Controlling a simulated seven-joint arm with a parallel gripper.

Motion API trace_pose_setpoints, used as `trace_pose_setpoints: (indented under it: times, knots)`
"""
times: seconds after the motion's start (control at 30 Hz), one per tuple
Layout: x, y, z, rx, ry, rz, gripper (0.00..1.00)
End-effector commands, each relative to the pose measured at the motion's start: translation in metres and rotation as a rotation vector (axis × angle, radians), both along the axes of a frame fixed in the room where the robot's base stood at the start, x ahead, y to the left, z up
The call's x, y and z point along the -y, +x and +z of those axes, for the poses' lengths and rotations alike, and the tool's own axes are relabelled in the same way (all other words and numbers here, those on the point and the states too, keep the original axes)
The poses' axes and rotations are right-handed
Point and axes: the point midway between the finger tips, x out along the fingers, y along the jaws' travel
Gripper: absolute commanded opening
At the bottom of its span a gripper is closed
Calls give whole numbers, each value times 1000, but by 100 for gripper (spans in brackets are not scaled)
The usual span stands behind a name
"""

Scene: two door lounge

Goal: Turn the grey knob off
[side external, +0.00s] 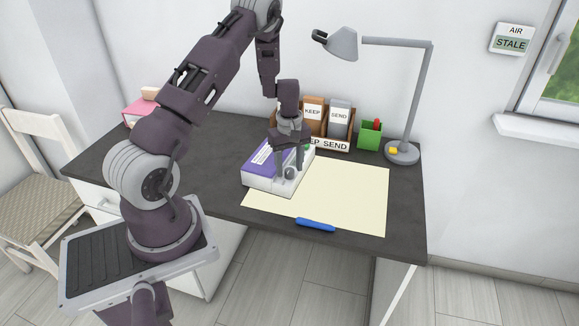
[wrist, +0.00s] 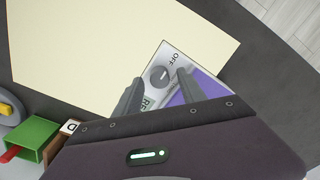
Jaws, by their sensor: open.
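The grey knob (wrist: 160,76) sits on the face of a white and purple box (side external: 262,170) on the dark desk. In the wrist view the word OFF is printed near the knob, and partly hidden lettering shows on its other side. The knob also shows in the side view (side external: 289,173), low between the fingers. My gripper (side external: 290,172) points down over the box. Its two fingers are open, one on each side of the knob in the wrist view (wrist: 157,85). I cannot tell whether they touch it.
A cream sheet (side external: 345,195) lies beside the box, with a blue pen (side external: 315,224) at its front edge. Behind stand a KEEP/SEND holder (side external: 335,145), a green cup (side external: 369,137) and a grey lamp (side external: 402,152). A wall panel (side external: 512,39) reads AIR STALE.

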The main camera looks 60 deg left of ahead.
Motion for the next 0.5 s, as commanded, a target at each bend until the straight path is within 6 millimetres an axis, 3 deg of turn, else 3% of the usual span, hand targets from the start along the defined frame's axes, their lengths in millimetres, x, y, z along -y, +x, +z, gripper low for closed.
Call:
trace_pose_setpoints:
  times: [0.3, 0.5]
  knots:
    - [0, 1, 60, 4, 3, -1, 48]
    - [0, 1, 67, 2, 1, 0, 48]
